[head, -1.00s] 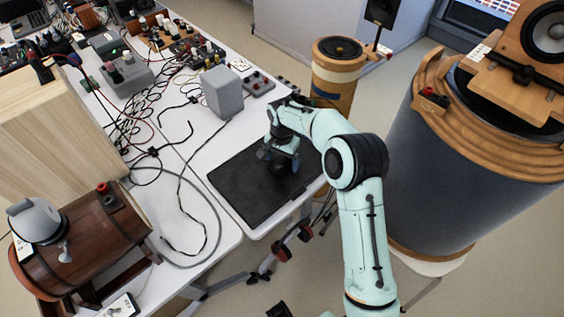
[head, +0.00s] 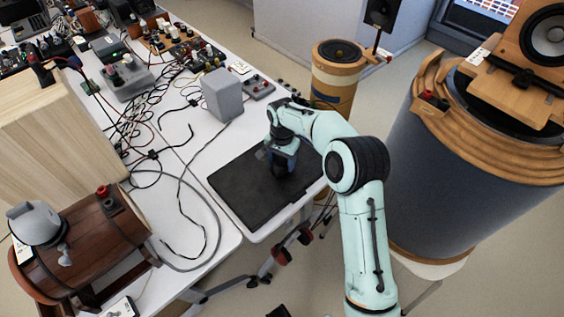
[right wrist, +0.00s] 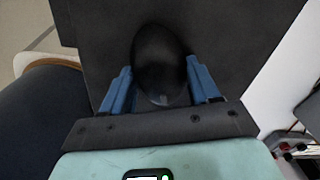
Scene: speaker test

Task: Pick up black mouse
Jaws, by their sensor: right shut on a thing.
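The black mouse (right wrist: 160,62) is a dark rounded shape in the right wrist view, between the blue fingers of my right gripper (right wrist: 161,85). In the head view my right gripper (head: 281,168) is low over the black mat (head: 240,200), and the mouse is mostly hidden by it. The gripper is shut on the mouse, with one finger along each side. The mouse is at or close to the mat; I cannot tell whether it touches. My left gripper is not in view.
A grey box speaker (head: 222,94) stands behind the mat on the white table (head: 205,135). Loose cables (head: 183,190) lie to the left. A wooden barrel (head: 85,240) stands at the front left. A large dark drum speaker (head: 425,175) stands right of my arm.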

